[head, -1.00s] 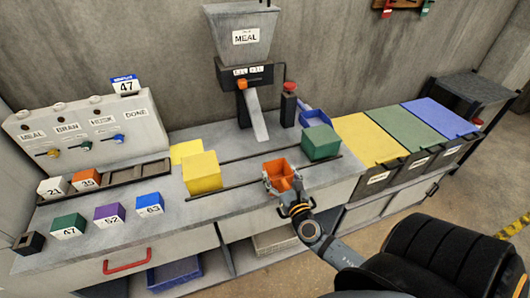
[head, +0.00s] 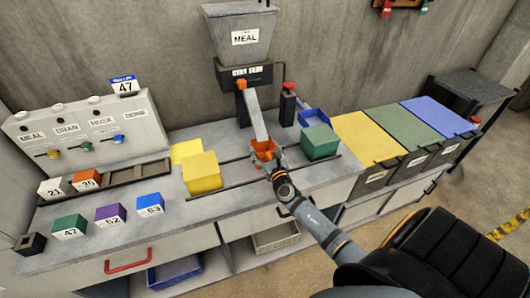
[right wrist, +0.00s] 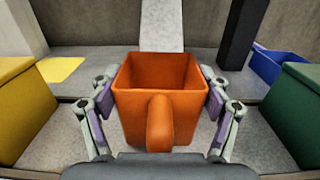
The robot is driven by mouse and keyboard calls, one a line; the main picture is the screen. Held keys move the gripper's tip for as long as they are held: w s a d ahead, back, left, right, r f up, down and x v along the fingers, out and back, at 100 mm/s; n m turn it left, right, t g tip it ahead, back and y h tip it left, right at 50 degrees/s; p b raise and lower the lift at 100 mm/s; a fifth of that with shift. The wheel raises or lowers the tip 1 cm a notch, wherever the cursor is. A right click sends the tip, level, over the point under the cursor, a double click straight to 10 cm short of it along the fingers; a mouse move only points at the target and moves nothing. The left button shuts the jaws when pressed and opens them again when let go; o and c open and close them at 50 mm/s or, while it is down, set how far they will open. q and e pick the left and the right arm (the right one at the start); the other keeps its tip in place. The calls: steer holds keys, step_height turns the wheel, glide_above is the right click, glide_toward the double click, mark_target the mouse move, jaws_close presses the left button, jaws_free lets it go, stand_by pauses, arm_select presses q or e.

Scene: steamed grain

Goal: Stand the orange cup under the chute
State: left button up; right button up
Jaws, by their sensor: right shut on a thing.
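The orange cup (head: 263,145) is an open square cup, upright at the lower end of the grey chute (head: 255,116). In the right wrist view the cup (right wrist: 158,90) shows its empty inside and its handle facing me, with the chute (right wrist: 162,25) just behind it. My right gripper (head: 268,163) is shut on the cup, one finger on each side; its fingers also show in the right wrist view (right wrist: 160,115). Whether the cup's base touches the counter is hard to tell. My left gripper is not in view.
A yellow box (head: 202,173) stands left of the cup and a green box (head: 320,141) right of it. Dark rails (head: 236,188) run along the counter. The meal hopper (head: 242,40) is above the chute. A blue tray (head: 313,117) lies behind the green box.

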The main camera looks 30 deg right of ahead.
steer(key=shift+f, duration=0.65)
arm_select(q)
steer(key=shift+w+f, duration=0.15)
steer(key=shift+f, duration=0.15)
arm_select(e)
steer(key=shift+s+r, duration=0.1)
steer(key=shift+r, duration=0.05)
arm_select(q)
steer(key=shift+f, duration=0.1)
arm_select(e)
steer(key=shift+f, duration=0.2)
steer(key=o, duration=1.3)
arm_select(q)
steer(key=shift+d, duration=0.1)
arm_select(e)
steer(key=shift+r, duration=0.1)
